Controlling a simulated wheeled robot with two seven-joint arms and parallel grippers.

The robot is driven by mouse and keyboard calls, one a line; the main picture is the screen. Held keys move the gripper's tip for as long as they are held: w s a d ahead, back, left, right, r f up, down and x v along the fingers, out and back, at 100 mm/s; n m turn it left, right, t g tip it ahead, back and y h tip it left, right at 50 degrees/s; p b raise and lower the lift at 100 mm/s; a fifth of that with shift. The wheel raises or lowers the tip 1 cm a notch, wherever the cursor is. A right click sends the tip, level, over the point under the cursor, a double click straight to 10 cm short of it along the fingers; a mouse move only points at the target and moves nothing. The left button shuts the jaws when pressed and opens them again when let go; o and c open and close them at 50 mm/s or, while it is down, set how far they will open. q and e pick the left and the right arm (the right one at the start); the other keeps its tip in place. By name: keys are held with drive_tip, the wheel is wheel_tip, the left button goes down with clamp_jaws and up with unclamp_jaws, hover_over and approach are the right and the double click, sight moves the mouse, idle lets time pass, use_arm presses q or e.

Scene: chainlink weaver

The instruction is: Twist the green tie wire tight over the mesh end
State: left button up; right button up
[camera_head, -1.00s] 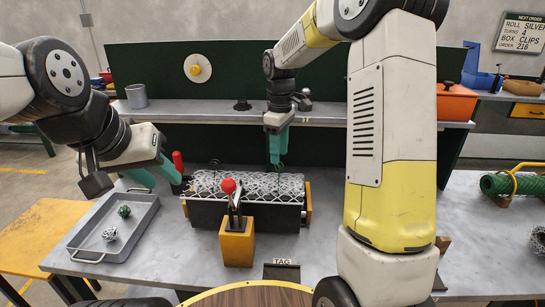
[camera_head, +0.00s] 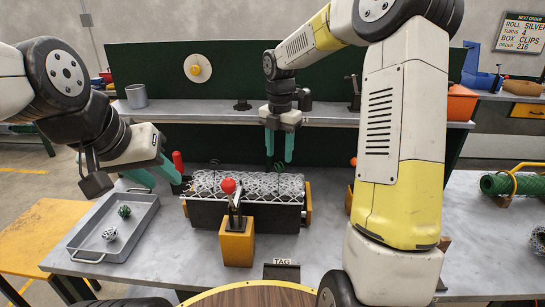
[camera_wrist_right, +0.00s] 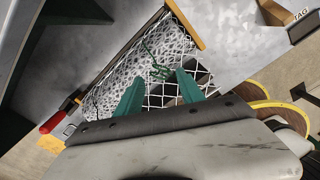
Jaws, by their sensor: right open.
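A silver chain-link mesh (camera_head: 240,186) lies in a dark trough (camera_head: 268,216) on the bench. A green tie wire (camera_head: 279,167) stands up at the mesh's right part, and another green wire (camera_head: 214,164) stands at its left part. My right gripper (camera_head: 279,160) is open above the mesh, its green fingers pointing down over the right wire. In the right wrist view the curled green wire (camera_wrist_right: 160,70) shows beyond the open fingers (camera_wrist_right: 158,92); I cannot tell whether they touch it. My left gripper (camera_head: 157,179) is open and empty, left of the trough.
A red-knobbed lever (camera_head: 229,186) on a yellow block (camera_head: 237,245) stands in front of the trough. A grey tray (camera_head: 80,240) with two small wire balls is at left. A shelf (camera_head: 330,117) runs behind. My right arm covers bench space to the right.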

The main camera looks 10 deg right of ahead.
drive_tip(key=n, duration=0.5)
drive_tip(key=shift+n, duration=0.3)
drive_tip(key=n, duration=0.5)
drive_tip(key=shift+f+n, duration=0.4)
drive_tip(key=shift+n, duration=0.2)
drive_tip(key=shift+f, duration=1.65)
clamp_jaws()
drive_tip(key=m, duration=1)
drive_tip(key=shift+m, duration=1.1)
